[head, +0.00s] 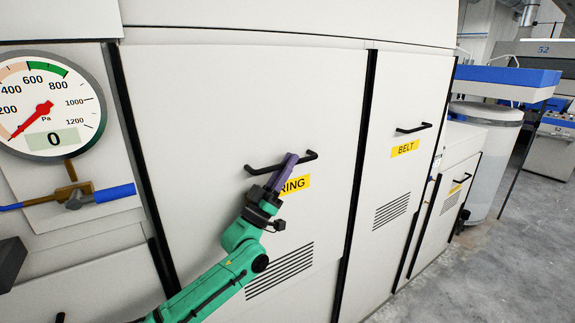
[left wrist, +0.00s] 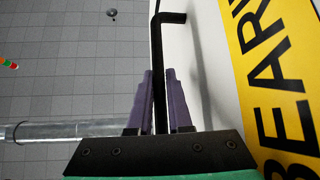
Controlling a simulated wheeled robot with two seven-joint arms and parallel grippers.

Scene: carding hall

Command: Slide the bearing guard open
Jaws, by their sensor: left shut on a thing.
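The bearing guard (head: 240,100) is a large pale panel with a black bar handle and a yellow label, partly hidden by my gripper, reading "RING" in the head view. In the left wrist view the label (left wrist: 275,75) shows "BEAR". My left gripper (head: 287,163), with purple fingers on a green arm, is at the handle (head: 262,169). In the left wrist view the handle (left wrist: 157,60) runs between the two fingers (left wrist: 159,80), which are shut on it. The guard covers the space between two dark vertical strips. My right gripper is in neither view.
A panel labelled "BELT" (head: 405,148) with its own handle (head: 413,128) stands to the right. A round pressure gauge (head: 48,105) reading 0 and pipe fittings (head: 75,188) are at the left. Grey floor (head: 500,260) is open at the right.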

